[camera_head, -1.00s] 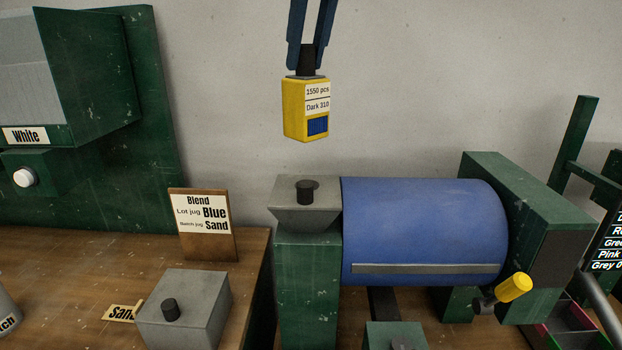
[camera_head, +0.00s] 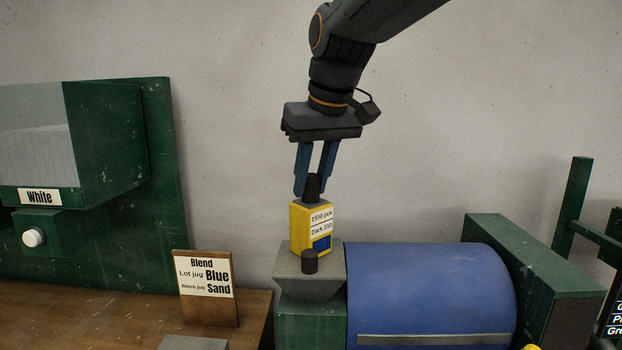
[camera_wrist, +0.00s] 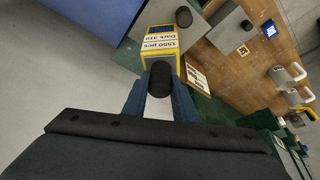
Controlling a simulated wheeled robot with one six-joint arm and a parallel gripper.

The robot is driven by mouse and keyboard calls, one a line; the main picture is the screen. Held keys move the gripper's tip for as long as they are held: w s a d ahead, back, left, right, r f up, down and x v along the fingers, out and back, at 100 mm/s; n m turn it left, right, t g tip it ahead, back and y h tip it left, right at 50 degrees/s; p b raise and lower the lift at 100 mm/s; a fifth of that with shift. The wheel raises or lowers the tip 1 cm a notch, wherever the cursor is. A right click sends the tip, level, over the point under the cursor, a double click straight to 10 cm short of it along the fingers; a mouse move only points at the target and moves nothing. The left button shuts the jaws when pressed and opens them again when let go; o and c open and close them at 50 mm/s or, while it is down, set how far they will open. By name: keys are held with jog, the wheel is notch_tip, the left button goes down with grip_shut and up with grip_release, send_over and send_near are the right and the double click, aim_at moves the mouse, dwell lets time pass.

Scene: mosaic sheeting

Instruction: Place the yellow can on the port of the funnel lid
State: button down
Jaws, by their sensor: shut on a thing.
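The yellow can (camera_head: 299,231) has a white label reading "1550 pcs" and "Dark 310" and a blue patch. My gripper (camera_head: 312,187) is shut on its black top knob. The can hangs upright at the grey funnel lid (camera_head: 335,264), left of the blue drum. A black stub (camera_head: 310,260) on the lid stands in front of the can's lower edge. I cannot tell whether the can touches the lid. In the wrist view the can (camera_wrist: 150,47) is beyond my fingertips, and the lid's black stub (camera_wrist: 184,16) is beside it.
The blue drum (camera_head: 430,295) adjoins the funnel on the right. A sign (camera_head: 206,296) reading "Blend, Lot jug Blue, Batch jug Sand" stands on the wooden bench at left. A green dispenser marked "White" (camera_head: 40,197) is farther left.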

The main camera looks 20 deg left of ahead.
jog(key=c, duration=1.4)
grip_release()
jog(key=shift+f, duration=0.1)
jog(key=shift+c, duration=0.2)
jog(key=b+v, duration=0.2)
jog(key=v, duration=1)
jog(key=shift+a, duration=0.1)
